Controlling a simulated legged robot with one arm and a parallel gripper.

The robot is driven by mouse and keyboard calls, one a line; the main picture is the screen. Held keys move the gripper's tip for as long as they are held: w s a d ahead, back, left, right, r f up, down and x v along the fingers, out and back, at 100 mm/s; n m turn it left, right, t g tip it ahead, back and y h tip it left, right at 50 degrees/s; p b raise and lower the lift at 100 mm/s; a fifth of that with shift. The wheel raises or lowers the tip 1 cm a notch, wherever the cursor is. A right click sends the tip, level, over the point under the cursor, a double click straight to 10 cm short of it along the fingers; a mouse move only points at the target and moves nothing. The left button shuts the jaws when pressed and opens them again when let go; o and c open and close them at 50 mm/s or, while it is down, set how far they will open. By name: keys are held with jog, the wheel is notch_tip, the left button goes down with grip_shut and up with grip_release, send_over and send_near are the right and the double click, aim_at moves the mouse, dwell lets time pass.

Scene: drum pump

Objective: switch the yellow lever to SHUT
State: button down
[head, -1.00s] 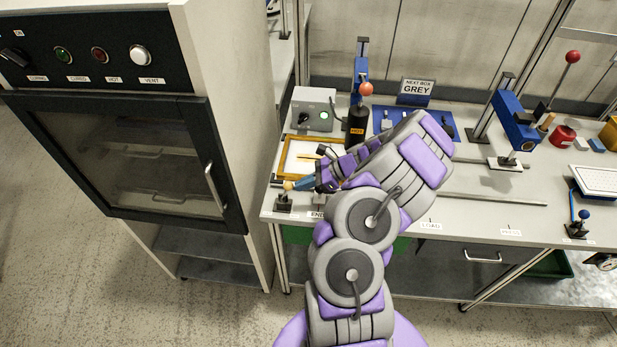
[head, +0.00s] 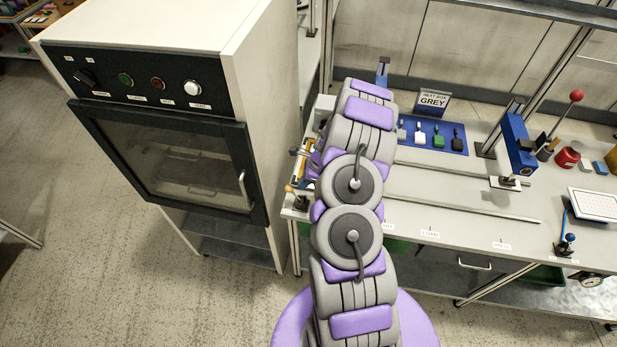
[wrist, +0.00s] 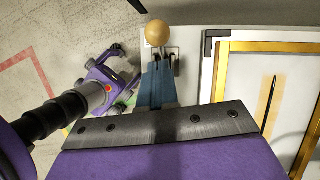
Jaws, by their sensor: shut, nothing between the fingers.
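The lever's yellow ball knob (wrist: 157,33) shows at the top of the wrist view, beside a small metal bracket at the bench's edge. It also shows in the head view (head: 289,188) at the bench's left front corner. My gripper (wrist: 158,68) is shut and empty; its blue-grey fingers point at the knob and end just short of or against it. I cannot tell whether they touch. The fingers overlap the lever's shaft and base in the wrist view. In the head view my arm hides most of the gripper. The SHUT marking is not readable.
A yellow-framed white panel (wrist: 262,90) lies right of the fingers. A cabinet with a dark glass door (head: 165,155) stands left of the bench (head: 420,200). A blue tray (head: 440,143) and a blue press (head: 517,142) are further right. Floor is open in front.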

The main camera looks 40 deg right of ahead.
jog(key=shift+w+a+f+p, duration=0.1)
jog(key=shift+w+a+p, duration=0.95)
jog(key=shift+w+p, duration=0.1)
jog(key=shift+r+p, duration=0.5)
jog(key=shift+r, duration=0.15)
notch_tip(320, 180, up, 8)
jog(key=p, duration=0.7)
send_over(290, 186)
jog(key=s+d, duration=0.2)
jog(key=d, duration=0.2)
jog(key=shift+w+r, duration=0.2)
jog(key=shift+w, duration=0.05)
jog(key=shift+a, duration=0.25)
jog(key=shift+d, duration=0.15)
